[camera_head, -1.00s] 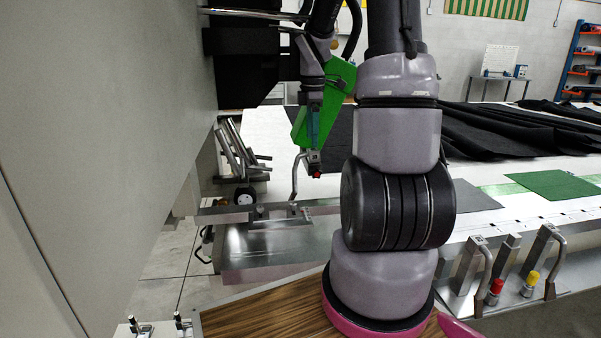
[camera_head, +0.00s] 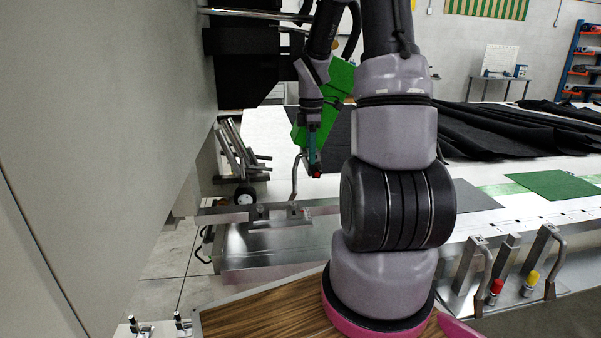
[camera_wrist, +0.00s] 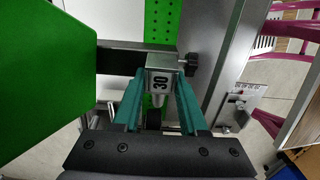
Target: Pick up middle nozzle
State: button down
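In the head view, my gripper (camera_head: 313,160) hangs in front of a green housing, with a small red tip showing at its lower end. A bent metal tube (camera_head: 294,180) is just left of it. In the wrist view, the teal fingers of my gripper (camera_wrist: 161,88) lie on either side of a silver block (camera_wrist: 161,78) marked "30", with a narrowing metal end below. Whether the fingers press on it is not clear. On the bench's front rail stand several metal blocks; a middle one (camera_head: 507,258) is upright between two bent tubes.
The green housing (camera_head: 341,82) is close behind my gripper, and a green panel (camera_wrist: 45,75) fills the wrist view's left. A black knob (camera_wrist: 191,64) is right of the block. A large grey panel (camera_head: 90,150) stands at left. Red (camera_head: 495,288) and yellow (camera_head: 532,279) fittings are on the rail.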

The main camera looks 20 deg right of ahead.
notch_tip(320, 180, up, 12)
jog(key=shift+r, duration=0.15)
dwell(0.9)
jog(key=shift+s, duration=0.1)
